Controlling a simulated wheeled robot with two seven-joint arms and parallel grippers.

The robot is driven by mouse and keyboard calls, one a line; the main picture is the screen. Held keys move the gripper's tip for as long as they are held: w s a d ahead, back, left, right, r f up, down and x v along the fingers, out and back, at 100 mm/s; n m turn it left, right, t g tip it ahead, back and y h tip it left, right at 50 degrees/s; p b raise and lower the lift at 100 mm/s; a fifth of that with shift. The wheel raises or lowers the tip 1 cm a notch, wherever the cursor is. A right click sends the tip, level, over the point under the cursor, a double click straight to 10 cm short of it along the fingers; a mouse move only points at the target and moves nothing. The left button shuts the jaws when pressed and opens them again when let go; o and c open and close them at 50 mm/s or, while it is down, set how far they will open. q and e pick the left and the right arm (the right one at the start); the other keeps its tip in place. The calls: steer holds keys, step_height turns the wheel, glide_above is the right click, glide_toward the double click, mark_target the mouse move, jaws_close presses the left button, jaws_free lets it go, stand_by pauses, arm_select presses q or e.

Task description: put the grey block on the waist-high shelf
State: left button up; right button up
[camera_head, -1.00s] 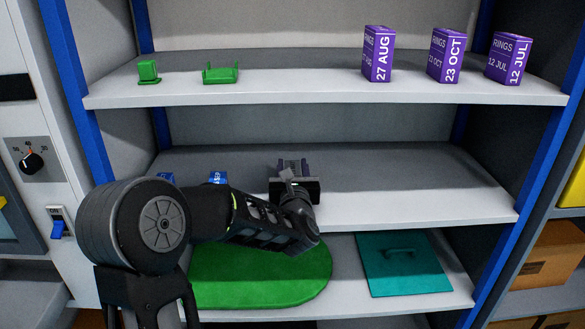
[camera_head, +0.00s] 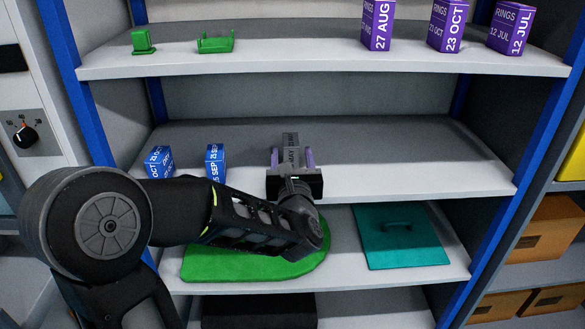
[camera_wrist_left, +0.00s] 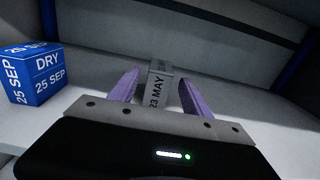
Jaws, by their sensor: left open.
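The grey block (camera_head: 291,150) stands on the middle shelf (camera_head: 420,170), with dark date print on it. In the left wrist view the grey block (camera_wrist_left: 157,88) shows "23 MAY" and stands upright between the two purple fingers. My left gripper (camera_head: 292,158) is open, with one finger on each side of the block and a gap to them. The gripper (camera_wrist_left: 155,88) shows no firm contact with the block in the wrist view. My right gripper is not in view.
Two blue boxes (camera_head: 215,162) stand to the left on the same shelf; one blue box (camera_wrist_left: 34,73) is close by in the wrist view. Purple boxes (camera_head: 445,27) and green parts (camera_head: 215,44) are on the shelf above. A green mat (camera_head: 250,262) and teal lid (camera_head: 400,238) lie below.

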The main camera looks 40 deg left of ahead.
arm_select(q)
steer(key=shift+v, duration=2)
